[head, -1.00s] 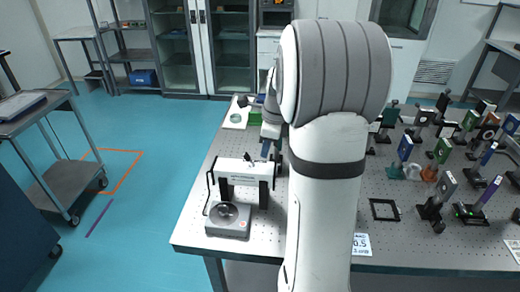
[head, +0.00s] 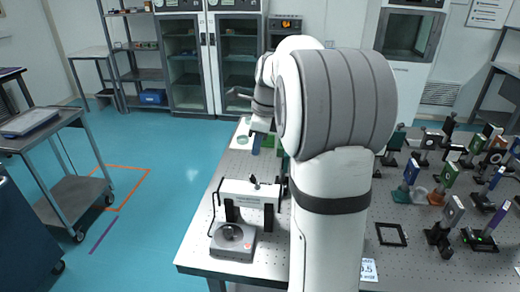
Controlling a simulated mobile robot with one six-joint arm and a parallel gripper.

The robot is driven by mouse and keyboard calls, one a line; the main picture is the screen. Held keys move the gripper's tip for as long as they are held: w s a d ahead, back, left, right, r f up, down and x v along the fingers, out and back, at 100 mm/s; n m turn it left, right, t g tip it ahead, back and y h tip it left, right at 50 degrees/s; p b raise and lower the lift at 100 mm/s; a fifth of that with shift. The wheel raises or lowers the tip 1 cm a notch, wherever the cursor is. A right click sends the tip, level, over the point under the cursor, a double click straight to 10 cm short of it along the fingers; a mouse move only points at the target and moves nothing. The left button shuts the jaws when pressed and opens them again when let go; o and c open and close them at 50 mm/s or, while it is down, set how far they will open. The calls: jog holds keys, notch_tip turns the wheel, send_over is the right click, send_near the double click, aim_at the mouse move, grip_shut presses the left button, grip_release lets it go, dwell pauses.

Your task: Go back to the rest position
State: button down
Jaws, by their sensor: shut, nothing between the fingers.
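My arm rises through the middle of the head view and bends away at the top toward the far left part of the optical table (head: 340,272). My gripper (head: 255,146) points down at the end of the arm, above the table's left side and beyond the white bridge-shaped device. It is small in the picture and partly hidden by my wrist. It looks shut, with nothing seen in it.
The white bridge-shaped device (head: 250,192) and a grey box with a round dark top (head: 233,241) stand at the table's left. A black square frame (head: 391,234) lies right of my arm. Several optic mounts (head: 442,183) crowd the right side. A cart (head: 70,195) stands left; floor between is clear.

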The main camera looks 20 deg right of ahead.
dwell(0.3)
jog(key=s+a+f+n, duration=0.1)
jog(key=s+a+n, duration=0.3)
jog(key=s+n, duration=0.3)
jog(key=s+a+f+n+t+h, duration=0.1)
jog(key=s+a+n, duration=0.3)
jog(key=s+n, duration=0.4)
jog(key=s+a+f+n+t, duration=0.1)
jog(key=s+a+n, duration=0.3)
jog(key=s+n, duration=0.4)
jog(key=shift+s+a+f+n+h, duration=0.25)
jog(key=shift+a+f+n+h, duration=0.25)
jog(key=shift+n, duration=0.4)
jog(key=shift+d, duration=0.1)
